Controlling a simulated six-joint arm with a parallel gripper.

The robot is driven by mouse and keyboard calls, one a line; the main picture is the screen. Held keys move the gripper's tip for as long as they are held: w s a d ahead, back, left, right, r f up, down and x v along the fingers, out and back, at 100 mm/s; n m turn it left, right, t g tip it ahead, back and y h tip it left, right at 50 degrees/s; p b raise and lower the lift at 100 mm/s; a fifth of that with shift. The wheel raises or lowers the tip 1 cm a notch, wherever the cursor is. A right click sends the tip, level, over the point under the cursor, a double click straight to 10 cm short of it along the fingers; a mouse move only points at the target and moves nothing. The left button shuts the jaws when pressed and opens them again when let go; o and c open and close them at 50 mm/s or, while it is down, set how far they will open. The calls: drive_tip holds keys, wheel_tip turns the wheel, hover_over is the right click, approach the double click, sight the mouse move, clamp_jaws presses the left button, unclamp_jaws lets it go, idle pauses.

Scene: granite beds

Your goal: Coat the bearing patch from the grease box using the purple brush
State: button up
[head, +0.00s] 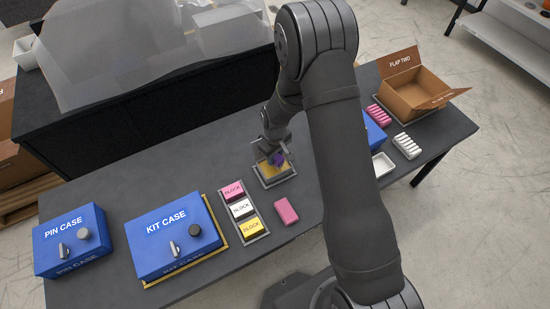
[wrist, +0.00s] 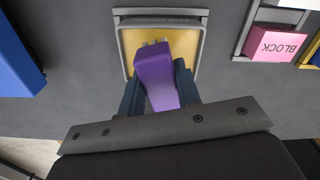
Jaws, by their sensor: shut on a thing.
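My gripper (head: 274,153) is shut on the purple brush (head: 277,160), low over a yellow patch (head: 266,172) in a grey frame near the middle of the table. In the wrist view the brush (wrist: 155,78) sits between the two dark fingers of my gripper (wrist: 158,90). Its far end overlaps the yellow surface (wrist: 185,42) inside the grey frame (wrist: 160,16). I cannot tell whether the brush touches it. No label marks this as the bearing patch or the grease box. A blue box (head: 374,133) at the right is partly hidden by my arm.
A blue kit case (head: 180,255) and pin case (head: 85,252) stand at the left. A rack of blocks (head: 223,188) and a loose pink block (head: 286,211) lie nearer. A white tray (head: 382,170), slotted pieces (head: 407,146) and an open carton (head: 400,97) are at the right.

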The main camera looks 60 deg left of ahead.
drive_tip(key=shift+r, duration=2.5)
drive_tip(key=w+d+r+m, duration=0.1)
drive_tip(key=w+d+m, duration=0.2)
drive_tip(key=w+d, duration=0.45)
drive_tip(key=w+d+m, duration=0.4)
drive_tip(key=w+d, duration=0.1)
drive_tip(key=w, duration=0.6)
drive_tip(key=w+d+r+m, duration=0.1)
drive_tip(key=w+d+m, duration=0.2)
drive_tip(key=w+d, duration=0.5)
drive_tip(key=w+d+m, duration=0.3)
drive_tip(key=w+d, duration=0.1)
drive_tip(key=d, duration=0.6)
drive_tip(key=w+d+r+m, duration=0.1)
drive_tip(key=w+d+m, duration=0.3)
drive_tip(key=d, duration=0.6)
drive_tip(key=w+d+r+m, duration=0.1)
drive_tip(key=w+d+m, duration=0.3)
drive_tip(key=d, duration=0.7)
drive_tip(key=shift+r, duration=0.25)
drive_tip(key=shift+a, duration=0.1)
